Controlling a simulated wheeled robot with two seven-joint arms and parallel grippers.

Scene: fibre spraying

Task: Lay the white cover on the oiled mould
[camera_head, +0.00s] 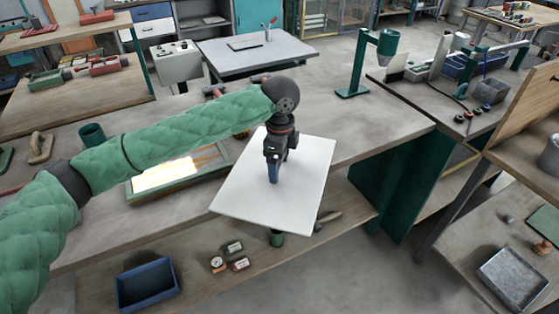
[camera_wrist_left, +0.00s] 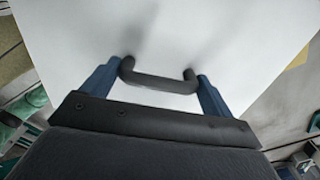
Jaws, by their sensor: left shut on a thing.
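The white cover (camera_head: 300,185) is a flat square plate in the middle of the head view, held above the bench's front edge. My left gripper (camera_head: 275,172) is over it and shut on its dark handle. In the left wrist view the dark handle (camera_wrist_left: 158,82) sits between the two blue fingers of my left gripper (camera_wrist_left: 160,90), with the white cover (camera_wrist_left: 200,35) filling the view behind. The mould (camera_head: 165,175), a green-framed tray with a bright, shiny inside, lies on the bench left of the cover, partly hidden by my left arm. My right gripper is not in view.
A green stand (camera_head: 365,65) rises from the bench behind and right of the cover. A green cup (camera_head: 92,134) and a wooden-handled tool (camera_head: 40,147) are left of the mould. A blue bin (camera_head: 147,285) and small gauges (camera_head: 233,247) sit on the lower shelf.

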